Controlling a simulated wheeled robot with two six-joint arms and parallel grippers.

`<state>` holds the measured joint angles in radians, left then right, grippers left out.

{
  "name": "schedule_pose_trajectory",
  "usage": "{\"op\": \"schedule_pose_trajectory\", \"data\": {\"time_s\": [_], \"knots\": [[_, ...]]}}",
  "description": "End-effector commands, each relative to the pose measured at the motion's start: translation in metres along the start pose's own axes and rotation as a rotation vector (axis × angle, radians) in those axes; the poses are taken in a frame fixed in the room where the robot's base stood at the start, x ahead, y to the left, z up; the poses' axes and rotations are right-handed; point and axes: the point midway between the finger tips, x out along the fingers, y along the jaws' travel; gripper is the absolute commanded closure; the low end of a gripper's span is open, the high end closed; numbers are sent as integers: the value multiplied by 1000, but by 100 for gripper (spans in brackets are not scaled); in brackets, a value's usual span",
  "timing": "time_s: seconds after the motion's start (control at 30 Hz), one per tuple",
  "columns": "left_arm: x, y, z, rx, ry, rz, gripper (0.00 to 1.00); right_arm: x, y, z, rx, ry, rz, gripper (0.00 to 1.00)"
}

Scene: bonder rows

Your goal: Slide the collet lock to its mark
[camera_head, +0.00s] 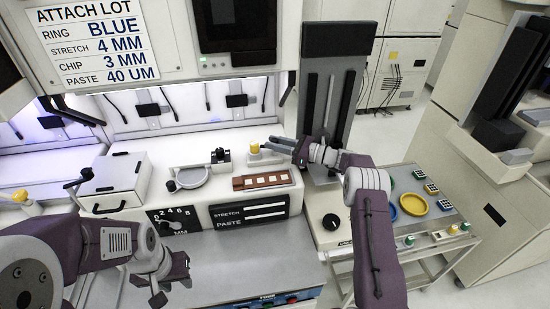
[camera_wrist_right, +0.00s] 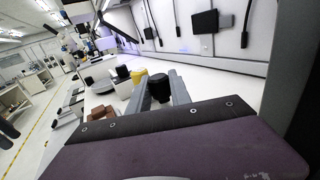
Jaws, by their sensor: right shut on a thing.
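My right gripper (camera_head: 274,148) reaches in from the right over the white bench, its fingers pointing left near a yellow-topped knob (camera_head: 254,147). In the right wrist view its two grey fingers (camera_wrist_right: 159,88) are shut on a short black knob (camera_wrist_right: 160,90), which seems to be the collet lock. The yellow knob (camera_wrist_right: 138,76) stands just beyond it to the left. In the head view the fingers hide the black knob, and I cannot make out its mark. My left gripper (camera_head: 172,281) is open and empty, low over the grey front panel.
A brown strip with pale squares (camera_head: 263,180) lies in front of the right gripper. A tall dark panel (camera_head: 332,85) rises behind my right arm. A cart with coloured dishes (camera_head: 413,204) stands right.

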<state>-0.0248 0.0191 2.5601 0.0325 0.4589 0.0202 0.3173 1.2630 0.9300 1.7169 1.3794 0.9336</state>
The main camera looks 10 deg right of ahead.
Motion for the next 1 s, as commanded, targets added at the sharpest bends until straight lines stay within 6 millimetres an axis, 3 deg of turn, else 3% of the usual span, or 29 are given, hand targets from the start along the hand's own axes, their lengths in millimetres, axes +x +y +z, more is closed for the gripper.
{"op": "schedule_pose_trajectory", "data": {"time_s": [0.03,0.1,0.4,1.0], "knots": [[17,0,2,0,0,0,64,0,-2,-6,-9,-6,15,100],[27,0,3,0,0,0,64,0,-3,-5,-9,-7,41,100],[53,-1,5,0,0,0,64,0,-3,0,-3,-6,115,100],[58,-1,6,0,0,0,64,-1,-1,4,-2,1,137,100]]}}
